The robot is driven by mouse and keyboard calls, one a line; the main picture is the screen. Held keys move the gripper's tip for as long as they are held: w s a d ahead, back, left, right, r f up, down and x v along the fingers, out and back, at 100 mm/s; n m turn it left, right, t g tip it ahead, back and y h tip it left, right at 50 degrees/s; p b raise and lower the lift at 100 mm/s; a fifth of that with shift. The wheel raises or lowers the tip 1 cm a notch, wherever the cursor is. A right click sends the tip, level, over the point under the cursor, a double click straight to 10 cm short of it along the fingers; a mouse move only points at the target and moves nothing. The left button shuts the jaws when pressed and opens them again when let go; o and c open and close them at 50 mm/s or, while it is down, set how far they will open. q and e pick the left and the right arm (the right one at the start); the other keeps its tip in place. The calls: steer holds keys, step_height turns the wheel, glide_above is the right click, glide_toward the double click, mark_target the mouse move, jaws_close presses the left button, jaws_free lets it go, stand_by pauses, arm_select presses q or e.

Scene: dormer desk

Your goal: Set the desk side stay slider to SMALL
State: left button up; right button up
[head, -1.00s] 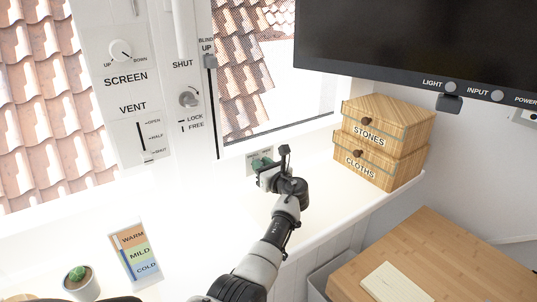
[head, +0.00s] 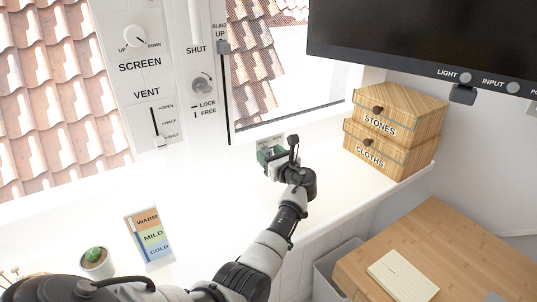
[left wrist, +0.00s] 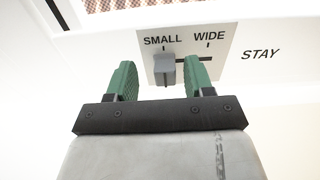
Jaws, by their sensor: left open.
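My left gripper (left wrist: 160,68) is open, with one green finger on each side of the knob in the picture. Gaps show between knob and fingers; I cannot tell the depth. In the head view my left gripper (head: 273,155) is at the plate below the window and hides most of it. My right gripper is not in view.
Wooden STONES (head: 400,108) and CLOTHS (head: 385,151) boxes stand to the gripper's right. A WARM/MILD/COLD card (head: 151,236) and a potted cactus (head: 95,262) are at lower left. The window panel with SCREEN and VENT controls (head: 155,125) is behind. The monitor (head: 420,35) hangs upper right.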

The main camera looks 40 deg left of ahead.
arm_select(q)
steer(key=v, duration=1)
steer(key=shift+f, duration=0.1)
